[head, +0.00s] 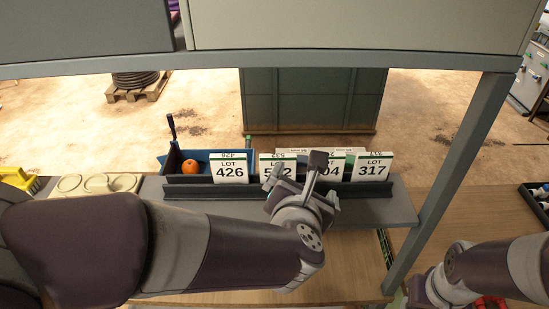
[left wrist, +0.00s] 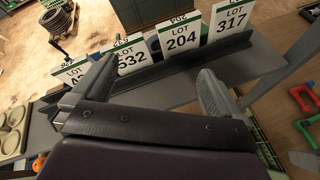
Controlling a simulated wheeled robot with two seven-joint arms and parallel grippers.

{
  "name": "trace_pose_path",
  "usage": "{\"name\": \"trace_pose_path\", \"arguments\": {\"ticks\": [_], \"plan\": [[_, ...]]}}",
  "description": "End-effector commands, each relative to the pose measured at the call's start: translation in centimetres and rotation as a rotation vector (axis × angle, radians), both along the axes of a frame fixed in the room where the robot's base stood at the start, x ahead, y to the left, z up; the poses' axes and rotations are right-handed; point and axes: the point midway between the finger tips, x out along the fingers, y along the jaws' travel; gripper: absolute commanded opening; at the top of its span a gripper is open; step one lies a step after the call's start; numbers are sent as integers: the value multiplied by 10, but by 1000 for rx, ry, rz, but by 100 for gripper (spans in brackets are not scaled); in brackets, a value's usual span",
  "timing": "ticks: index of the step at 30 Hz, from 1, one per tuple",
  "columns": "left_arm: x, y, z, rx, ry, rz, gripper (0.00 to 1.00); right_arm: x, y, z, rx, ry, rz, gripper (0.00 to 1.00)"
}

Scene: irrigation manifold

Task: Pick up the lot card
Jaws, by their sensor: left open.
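White lot cards with green top edges stand in a dark rack (head: 335,188) on a grey shelf. They read LOT 426 (head: 229,169), a partly hidden 532 (head: 267,168), a partly hidden one ending in 04 (head: 332,171), and LOT 317 (head: 373,167). The left wrist view shows the third card as LOT 204 (left wrist: 182,38) and also the 532 card (left wrist: 132,60). My left gripper (head: 298,172) is open and empty, its fingers in front of the 532 and 204 cards. My right arm shows at the lower right; its fingers are out of view.
An orange fruit (head: 190,166) sits in a blue bin (head: 208,158) left of the cards. A tray with round cups (head: 97,184) is further left. A grey post (head: 455,180) stands right of the rack, and an overhead beam (head: 300,60) crosses above.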

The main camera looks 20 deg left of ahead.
Motion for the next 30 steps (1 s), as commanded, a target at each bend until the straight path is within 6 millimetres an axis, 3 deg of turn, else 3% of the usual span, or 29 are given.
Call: {"name": "trace_pose_path", "arguments": {"ticks": [3, 6, 8, 15, 20, 25, 30], "plan": [[-3, 27, 2, -218, -54, 248, 100, 0, 0, -2, 0, 1, 0, 44], [-3, 36, 5, -316, -96, 333, 100, 0, 0, -1, 0, 1, 0, 44], [2, 38, 4, -345, -105, 351, 100, 0, 0, 0, 0, 1, 0, 44], [48, 52, -15, -353, -105, 355, 100, 0, 0, 9, 0, 0, 0, 44], [65, 56, -23, -353, -104, 351, 100, 0, 0, 13, 0, 1, 0, 44], [92, 63, -34, -351, -99, 352, 100, 0, 0, 35, 0, 0, 0, 44], [108, 67, -45, -355, -104, 347, 100, 0, 0, 36, 0, 0, 0, 44]]}}
